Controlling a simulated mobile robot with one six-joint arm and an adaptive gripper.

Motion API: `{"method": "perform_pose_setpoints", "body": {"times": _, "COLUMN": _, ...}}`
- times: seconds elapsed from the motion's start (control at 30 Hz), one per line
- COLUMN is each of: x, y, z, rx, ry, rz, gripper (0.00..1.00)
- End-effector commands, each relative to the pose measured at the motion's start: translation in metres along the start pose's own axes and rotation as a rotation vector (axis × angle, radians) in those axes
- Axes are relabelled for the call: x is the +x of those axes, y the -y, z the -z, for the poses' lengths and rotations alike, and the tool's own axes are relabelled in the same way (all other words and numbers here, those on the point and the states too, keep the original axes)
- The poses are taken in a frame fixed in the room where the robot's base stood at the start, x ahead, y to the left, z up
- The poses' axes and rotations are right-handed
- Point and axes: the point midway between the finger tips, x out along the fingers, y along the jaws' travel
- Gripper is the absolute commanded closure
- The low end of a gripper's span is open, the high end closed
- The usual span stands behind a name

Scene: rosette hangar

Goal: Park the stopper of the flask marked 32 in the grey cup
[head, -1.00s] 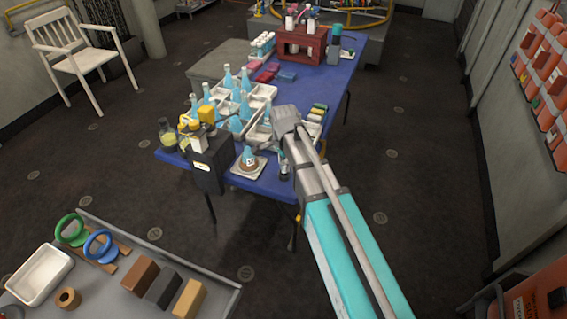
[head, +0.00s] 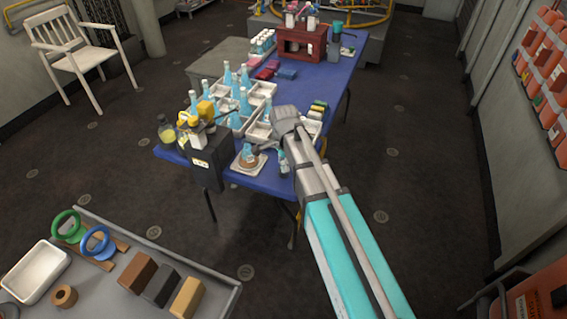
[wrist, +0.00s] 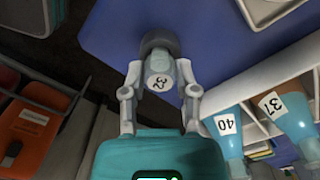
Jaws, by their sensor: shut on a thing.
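In the head view, my gripper (head: 282,158) is low over the near right part of the blue table, right of the white tray. The arm partly hides this spot. A blue flask (head: 247,158) sits on a brown ring in that tray; its number is too small to read.
Flasks marked 40 (wrist: 228,124) and 37 (wrist: 271,104) stand in the white crate beside my gripper. A dark box-shaped device (head: 207,166) stands left of the tray. The table edge is close on the right. A red rack (head: 300,42) stands at the far end.

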Motion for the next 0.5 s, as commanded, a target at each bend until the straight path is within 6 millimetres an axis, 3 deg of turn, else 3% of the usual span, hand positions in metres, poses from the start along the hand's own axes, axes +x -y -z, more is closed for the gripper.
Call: {"method": "perform_pose_setpoints", "body": {"times": 0.5, "x": 0.0093, "y": -0.0001, "z": 0.0004, "rx": 0.0, "ry": 0.0, "rz": 0.0, "gripper": 0.87}}
